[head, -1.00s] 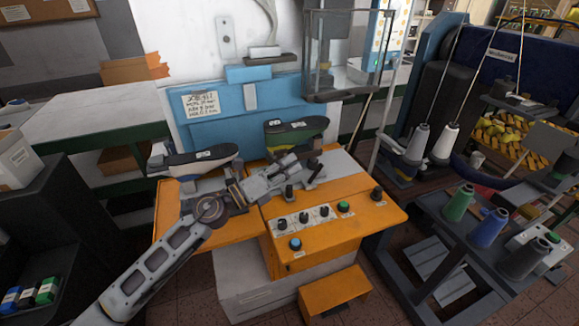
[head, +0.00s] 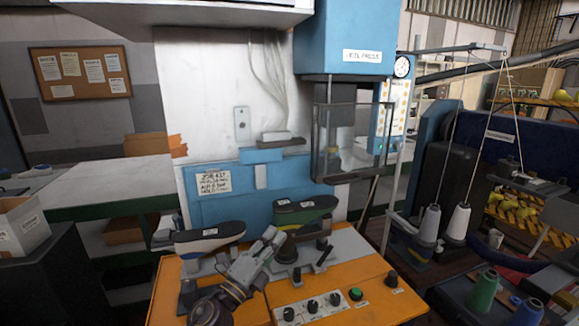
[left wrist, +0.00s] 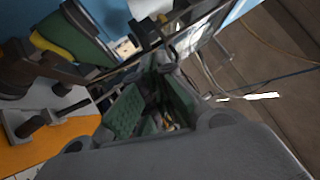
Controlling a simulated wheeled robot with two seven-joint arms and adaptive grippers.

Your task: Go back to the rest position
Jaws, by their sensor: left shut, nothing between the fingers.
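My left gripper (head: 270,239) is shut and empty, pointing up and away above the orange machine table (head: 345,280). It lies between two shoe lasts. A dark-topped last with a white and blue side (head: 208,238) sits on a stand to its left. A green last with a black top (head: 303,212) sits on a stand just behind and to the right. In the left wrist view my gripper fingers (left wrist: 158,65) come together at the tips, and the green last (left wrist: 75,35) shows at upper left. My right gripper is not in view.
The blue press (head: 345,38) has a clear guard (head: 340,140) hanging behind the table. Knobs and a green button (head: 356,294) line the table's front. A rack with thread cones (head: 458,222) stands at right, and a green-edged bench (head: 110,185) at left.

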